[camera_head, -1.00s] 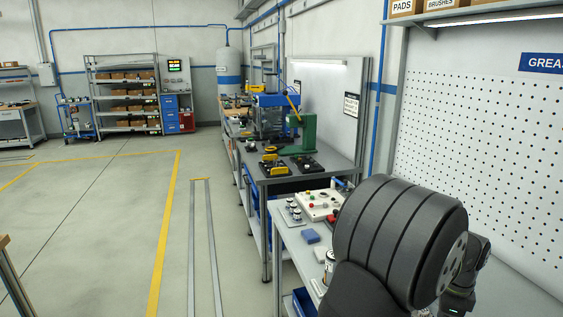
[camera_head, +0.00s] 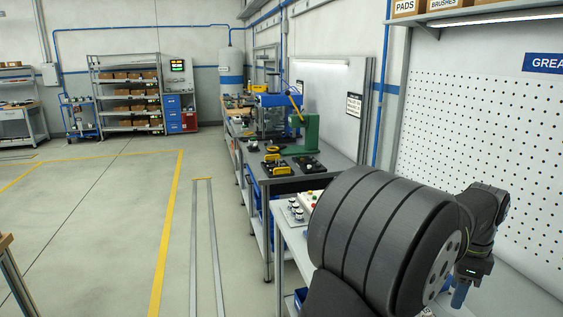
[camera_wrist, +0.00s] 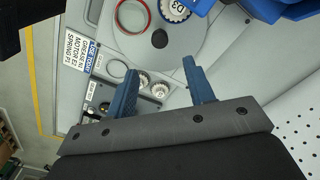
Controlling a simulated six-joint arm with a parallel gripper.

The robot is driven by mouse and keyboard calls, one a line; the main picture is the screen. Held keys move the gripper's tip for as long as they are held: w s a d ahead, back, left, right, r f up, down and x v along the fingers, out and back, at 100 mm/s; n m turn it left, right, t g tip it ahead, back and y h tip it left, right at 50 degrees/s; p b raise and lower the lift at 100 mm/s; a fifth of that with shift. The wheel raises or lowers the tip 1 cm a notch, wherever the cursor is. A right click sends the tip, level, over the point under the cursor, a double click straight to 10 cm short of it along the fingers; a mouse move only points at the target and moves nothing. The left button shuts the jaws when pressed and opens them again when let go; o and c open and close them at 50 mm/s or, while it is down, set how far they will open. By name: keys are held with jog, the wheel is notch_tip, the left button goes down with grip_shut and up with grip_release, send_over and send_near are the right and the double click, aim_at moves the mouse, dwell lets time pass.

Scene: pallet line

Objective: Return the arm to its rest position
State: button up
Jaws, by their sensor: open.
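My gripper (camera_wrist: 163,92) shows in the wrist view as two blue fingers set well apart, open with nothing between them. Below and beyond the fingers lie a light grey bench surface and some round knobs or caps. In the head view my arm, a large dark ribbed link, fills the lower right. A blue finger of my gripper (camera_head: 460,294) shows at the arm's far end, low over the near bench. The rest of the gripper is hidden or too small to tell.
The near bench (camera_head: 284,222) lies partly behind my arm. A dark-topped bench with a green press (camera_head: 307,134) stands beyond. A pegboard wall (camera_head: 480,130) and a shelf with boxes (camera_head: 437,6) are at right. The floor at left is open.

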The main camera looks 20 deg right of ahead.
notch_tip(320, 180, up, 7)
notch_tip(320, 180, down, 17)
jog(key=shift+f, duration=0.45)
jog(key=n, duration=0.4)
jog(key=shift+r, duration=0.1)
jog(key=n, duration=0.5)
